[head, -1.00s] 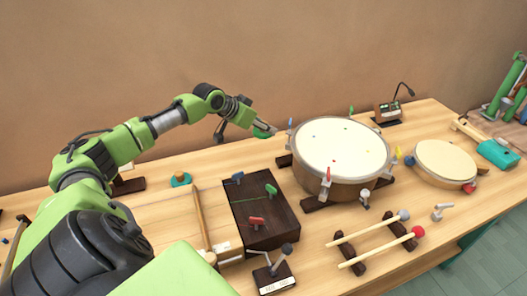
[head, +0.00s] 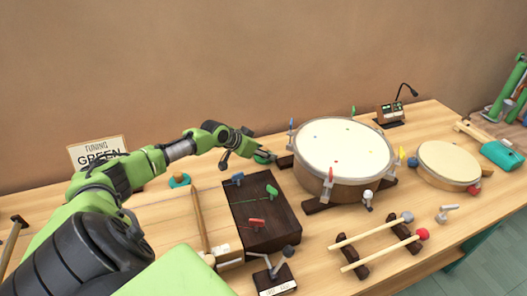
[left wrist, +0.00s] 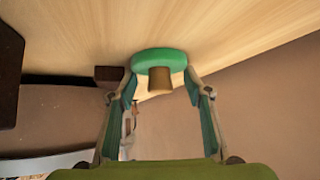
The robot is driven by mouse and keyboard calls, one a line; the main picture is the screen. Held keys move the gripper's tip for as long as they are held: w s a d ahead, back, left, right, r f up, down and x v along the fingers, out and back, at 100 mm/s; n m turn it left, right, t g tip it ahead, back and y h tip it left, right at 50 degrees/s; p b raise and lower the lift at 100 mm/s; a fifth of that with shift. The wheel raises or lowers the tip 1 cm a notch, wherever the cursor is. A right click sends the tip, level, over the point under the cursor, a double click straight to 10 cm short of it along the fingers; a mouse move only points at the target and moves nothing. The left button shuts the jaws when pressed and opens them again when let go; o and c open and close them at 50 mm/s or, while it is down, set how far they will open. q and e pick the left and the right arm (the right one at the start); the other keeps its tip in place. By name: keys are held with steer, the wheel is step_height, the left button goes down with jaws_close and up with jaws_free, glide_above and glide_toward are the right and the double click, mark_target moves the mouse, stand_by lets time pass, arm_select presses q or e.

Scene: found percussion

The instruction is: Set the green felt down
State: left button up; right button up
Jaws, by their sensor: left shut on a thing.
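The green felt is a round green disc with a brown knob; it shows in the left wrist view (left wrist: 160,60). My left gripper (left wrist: 160,84) is shut on the green felt, its fingertips at the two sides of the disc and the knob between them. In the head view my left gripper (head: 266,157) is low over the table (head: 310,232), left of the large drum (head: 345,150) and behind the dark wooden block (head: 262,205). The felt is mostly hidden there by the fingers. I cannot tell whether it touches the table. My right gripper is not in view.
A teal disc with an orange knob (head: 180,180) lies left of the block. A sign reading "GREEN" (head: 97,150) stands behind my arm. Two mallets (head: 378,242) rest on stands at the front. A small drum (head: 447,165) is at the right.

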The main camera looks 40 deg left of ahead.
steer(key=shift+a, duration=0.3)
arm_select(q)
steer(key=o, duration=1.1)
